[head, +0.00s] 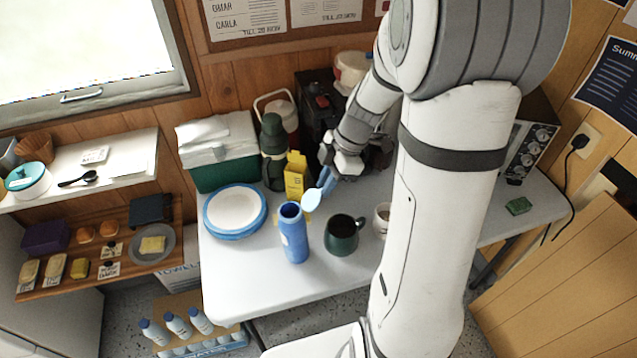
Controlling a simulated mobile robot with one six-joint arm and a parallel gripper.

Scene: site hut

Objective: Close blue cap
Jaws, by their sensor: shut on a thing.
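The blue bottle (294,240) stands upright on the white table, with its mouth uncovered at the top. The blue cap (311,199) is tilted just right of and above the mouth, its pale round face showing. Whether it touches the bottle is unclear. My gripper (326,179) reaches in from the upper right and is shut on the cap's blue upper part. The fingertips are small and partly hidden, so the exact grip is hard to see.
A yellow carton (295,175) stands close behind the cap. A dark green mug (342,236) stands right of the bottle, and stacked blue-rimmed plates (236,210) lie left. A green flask (273,150) and green cooler (215,172) stand behind. The table's front is clear.

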